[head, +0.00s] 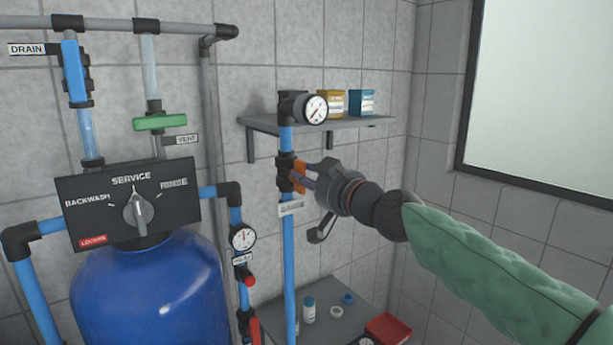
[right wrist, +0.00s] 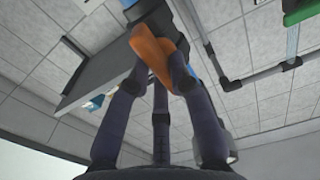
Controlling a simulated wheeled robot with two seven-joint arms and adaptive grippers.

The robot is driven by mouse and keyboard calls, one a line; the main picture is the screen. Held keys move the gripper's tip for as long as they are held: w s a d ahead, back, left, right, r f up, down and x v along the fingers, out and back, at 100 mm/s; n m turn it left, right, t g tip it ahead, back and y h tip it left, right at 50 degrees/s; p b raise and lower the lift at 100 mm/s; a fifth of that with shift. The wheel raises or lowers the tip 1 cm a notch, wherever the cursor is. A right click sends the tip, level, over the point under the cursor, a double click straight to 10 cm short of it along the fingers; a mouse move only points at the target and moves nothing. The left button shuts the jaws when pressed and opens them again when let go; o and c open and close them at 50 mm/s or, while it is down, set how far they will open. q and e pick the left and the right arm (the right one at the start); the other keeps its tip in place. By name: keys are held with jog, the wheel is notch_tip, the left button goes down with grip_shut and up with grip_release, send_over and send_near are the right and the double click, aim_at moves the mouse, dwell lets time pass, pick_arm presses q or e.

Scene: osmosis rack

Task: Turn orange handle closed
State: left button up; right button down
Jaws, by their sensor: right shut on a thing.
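The orange handle (head: 298,177) sits on a black valve body (head: 285,168) on the vertical blue pipe (head: 288,250), right of the blue tank. My right gripper (head: 303,178) reaches in from the right and is shut on the handle. In the right wrist view the orange handle (right wrist: 152,52) lies between my gripper's fingers (right wrist: 155,75), slanted in the picture. Part of the handle is hidden behind the fingers, so its exact angle to the pipe is hard to tell. My left gripper is not in view.
A pressure gauge (head: 315,109) and a wall shelf (head: 350,122) with small boxes are above the handle. A green vent handle (head: 160,122) and a control panel (head: 130,203) are at left. A low shelf below holds small containers and a red tray (head: 388,330).

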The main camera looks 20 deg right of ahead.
jog(key=shift+d+f+m, duration=0.1)
jog(key=shift+f+m, duration=0.1)
jog(key=shift+m, duration=2.8)
jog(key=shift+a+f+m, duration=0.1)
jog(key=shift+f+m, duration=0.15)
jog(key=shift+m, duration=2.75)
jog(key=shift+d+f+m, duration=0.1)
jog(key=shift+f+m, duration=0.1)
jog(key=shift+m, duration=2.8)
jog(key=c, duration=1.1)
grip_release()
